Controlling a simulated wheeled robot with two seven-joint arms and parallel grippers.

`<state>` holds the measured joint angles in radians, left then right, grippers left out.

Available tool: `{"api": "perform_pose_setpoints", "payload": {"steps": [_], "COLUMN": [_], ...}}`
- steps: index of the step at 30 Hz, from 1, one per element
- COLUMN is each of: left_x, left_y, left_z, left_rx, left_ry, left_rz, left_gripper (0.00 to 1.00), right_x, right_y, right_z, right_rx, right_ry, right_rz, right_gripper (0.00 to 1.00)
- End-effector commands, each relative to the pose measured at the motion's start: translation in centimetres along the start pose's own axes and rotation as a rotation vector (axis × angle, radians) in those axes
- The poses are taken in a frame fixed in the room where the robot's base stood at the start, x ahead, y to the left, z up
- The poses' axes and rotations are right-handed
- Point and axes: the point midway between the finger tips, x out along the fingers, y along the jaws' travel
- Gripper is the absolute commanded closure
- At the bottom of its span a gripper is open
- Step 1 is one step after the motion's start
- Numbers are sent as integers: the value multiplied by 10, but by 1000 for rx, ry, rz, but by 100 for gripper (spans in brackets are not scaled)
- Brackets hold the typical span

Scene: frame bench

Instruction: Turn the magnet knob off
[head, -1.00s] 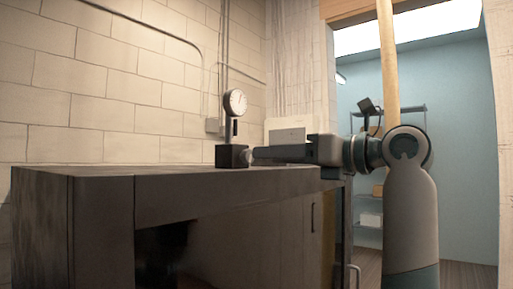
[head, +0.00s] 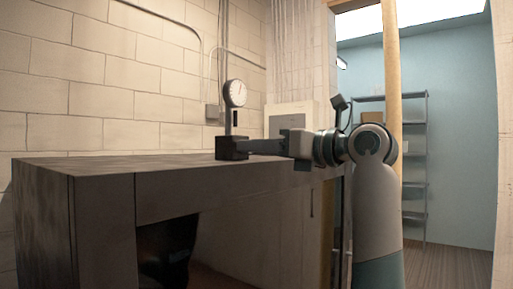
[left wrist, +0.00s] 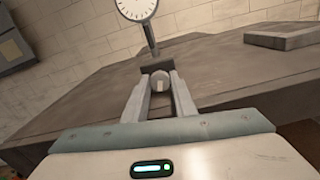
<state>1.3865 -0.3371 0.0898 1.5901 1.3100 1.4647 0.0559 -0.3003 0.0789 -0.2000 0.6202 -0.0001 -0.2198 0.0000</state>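The dial gauge (head: 235,93) stands on a post rising from a dark block-shaped magnetic base (head: 231,148) on the bench top. The gauge also shows at the top of the left wrist view (left wrist: 136,8). The round grey magnet knob (left wrist: 160,80) is on the face of the base towards my gripper, with a small pale mark on it. My left gripper (left wrist: 161,82) has one finger on each side of the knob, and both appear to touch it. In the head view the left gripper (head: 254,146) reaches the base from the right and hides the knob. My right gripper is not in view.
The dark bench (head: 180,190) has clear top space left of the base. A pale panel (head: 291,116) stands behind my wrist. A flat slab (left wrist: 285,36) lies on the bench at right in the wrist view. Shelving (head: 413,150) stands beyond the doorway.

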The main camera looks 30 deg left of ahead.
Motion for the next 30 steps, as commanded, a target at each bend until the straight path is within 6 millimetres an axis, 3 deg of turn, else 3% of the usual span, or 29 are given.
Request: {"api": "perform_pose_setpoints", "payload": {"steps": [8, 18, 29, 30], "left_x": [0, 0, 0, 0], "left_y": [0, 1, 1, 1], "left_z": [-2, -1, 0, 0], "left_rx": [-72, -321, -346, -346], "left_ry": [0, -1, 0, 0], "left_rz": [-1, 0, 0, 0], "left_gripper": [98, 98, 98, 66], "right_x": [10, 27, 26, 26], "right_y": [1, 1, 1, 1], "right_z": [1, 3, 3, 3], "right_rx": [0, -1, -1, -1], "right_ry": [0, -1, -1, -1], "right_rz": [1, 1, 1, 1], "right_gripper": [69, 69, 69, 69]}}
